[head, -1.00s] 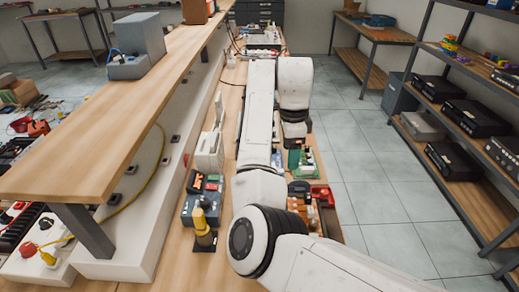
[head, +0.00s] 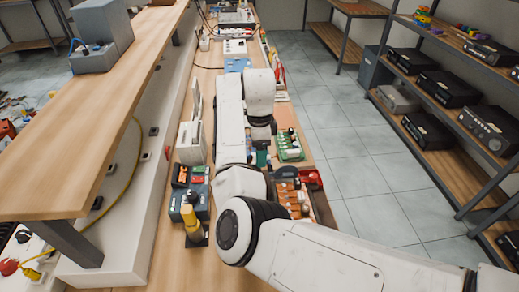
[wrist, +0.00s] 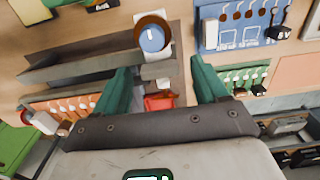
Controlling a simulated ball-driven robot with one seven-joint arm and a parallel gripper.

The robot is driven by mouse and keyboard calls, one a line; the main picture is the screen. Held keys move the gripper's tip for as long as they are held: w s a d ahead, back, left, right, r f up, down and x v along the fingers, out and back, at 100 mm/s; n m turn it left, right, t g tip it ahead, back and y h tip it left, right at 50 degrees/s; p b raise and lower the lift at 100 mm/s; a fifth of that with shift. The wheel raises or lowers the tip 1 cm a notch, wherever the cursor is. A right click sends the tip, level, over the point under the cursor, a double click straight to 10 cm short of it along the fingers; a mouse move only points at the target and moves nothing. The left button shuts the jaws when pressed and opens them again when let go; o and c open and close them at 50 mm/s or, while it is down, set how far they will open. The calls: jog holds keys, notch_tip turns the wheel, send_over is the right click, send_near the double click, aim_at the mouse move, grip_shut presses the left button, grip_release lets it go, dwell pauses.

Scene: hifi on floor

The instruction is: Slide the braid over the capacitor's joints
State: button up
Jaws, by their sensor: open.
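My gripper (wrist: 160,68) is open, with its two green fingers apart and nothing seen held between them. In the head view my arm hides most of it; a bit of teal finger (head: 262,157) shows over the bench. Ahead of the fingertips in the wrist view is a round brown ring with a blue and white centre (wrist: 153,38), possibly the braid's spool, by a grey channel-like holder (wrist: 95,68). An orange board with several white parts (wrist: 62,108) lies left. A blue board (wrist: 245,32) lies upper right. I cannot make out which part is the capacitor.
A green board (head: 290,147) and a red object (head: 312,178) lie along the bench's right edge. A dark tool station with a yellow-handled tool (head: 191,222) stands left of my arm. A raised wooden shelf (head: 85,140) runs along the left. Open floor lies right.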

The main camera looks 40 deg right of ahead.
jog(key=shift+f, duration=0.3)
jog(key=shift+c, duration=0.3)
grip_shut()
